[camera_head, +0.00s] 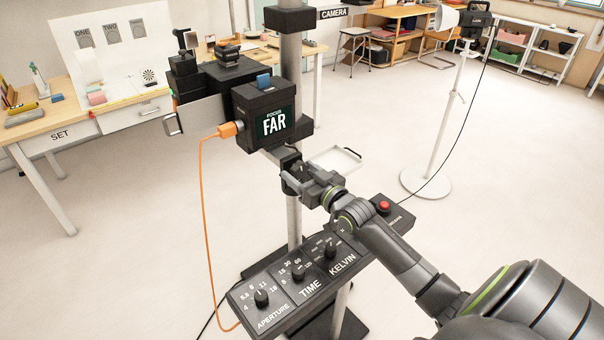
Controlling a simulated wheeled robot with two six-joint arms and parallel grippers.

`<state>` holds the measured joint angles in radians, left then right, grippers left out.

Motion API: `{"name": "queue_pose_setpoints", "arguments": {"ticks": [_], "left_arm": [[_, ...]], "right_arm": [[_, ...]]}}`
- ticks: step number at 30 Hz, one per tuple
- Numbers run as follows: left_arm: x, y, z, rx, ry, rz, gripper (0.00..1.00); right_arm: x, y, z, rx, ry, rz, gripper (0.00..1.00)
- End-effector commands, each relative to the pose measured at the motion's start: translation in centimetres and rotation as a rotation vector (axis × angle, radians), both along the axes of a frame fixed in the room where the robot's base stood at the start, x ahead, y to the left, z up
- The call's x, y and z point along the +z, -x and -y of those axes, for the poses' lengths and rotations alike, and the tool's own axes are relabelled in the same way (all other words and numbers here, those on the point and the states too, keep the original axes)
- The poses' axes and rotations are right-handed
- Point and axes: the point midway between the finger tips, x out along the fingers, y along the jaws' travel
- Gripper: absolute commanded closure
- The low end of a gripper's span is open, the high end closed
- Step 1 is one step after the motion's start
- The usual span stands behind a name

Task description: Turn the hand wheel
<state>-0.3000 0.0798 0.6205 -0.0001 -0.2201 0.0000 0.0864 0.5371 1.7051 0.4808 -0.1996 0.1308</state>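My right arm comes in from the lower right. The fingertips are at or very close to a small dark fitting (287,156) on the column. I cannot make out a clear hand wheel; it may be this fitting, partly hidden by the gripper. Whether the fingers are open or closed on it is too small to tell. My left gripper is not in view.
Below my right forearm is a black control panel (268,317) with APERTURE, TIME and KELVIN knobs and a red button (384,207). An orange cable (204,210) hangs left of the column (291,60). A small tray (336,160) sits behind the gripper. A lamp stand (445,130) stands right.

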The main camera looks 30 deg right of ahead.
Motion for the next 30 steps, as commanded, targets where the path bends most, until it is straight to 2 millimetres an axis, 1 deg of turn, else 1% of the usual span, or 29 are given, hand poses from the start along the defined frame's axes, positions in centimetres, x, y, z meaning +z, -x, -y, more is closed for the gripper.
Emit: {"name": "queue_pose_setpoints", "arguments": {"ticks": [1,6,9,14,20,26,30], "left_arm": [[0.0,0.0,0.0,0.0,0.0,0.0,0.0],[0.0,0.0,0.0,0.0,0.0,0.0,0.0],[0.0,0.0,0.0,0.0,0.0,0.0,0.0],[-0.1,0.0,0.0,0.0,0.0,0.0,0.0],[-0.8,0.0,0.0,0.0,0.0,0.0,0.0],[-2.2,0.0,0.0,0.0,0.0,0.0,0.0],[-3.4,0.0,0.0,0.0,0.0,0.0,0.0]], "right_arm": [[0.0,0.0,0.0,0.0,0.0,0.0,0.44],[0.0,0.0,0.0,0.0,0.0,0.0,0.67],[0.0,0.0,0.0,0.0,0.0,0.0,0.77],[0.0,0.0,0.0,0.0,0.009,0.002,0.77],[-0.2,0.0,0.0,0.001,0.069,0.007,0.77],[-0.3,0.0,0.1,0.001,0.203,0.019,0.77],[-0.4,0.0,0.1,0.0,0.329,0.029,0.77]]}}
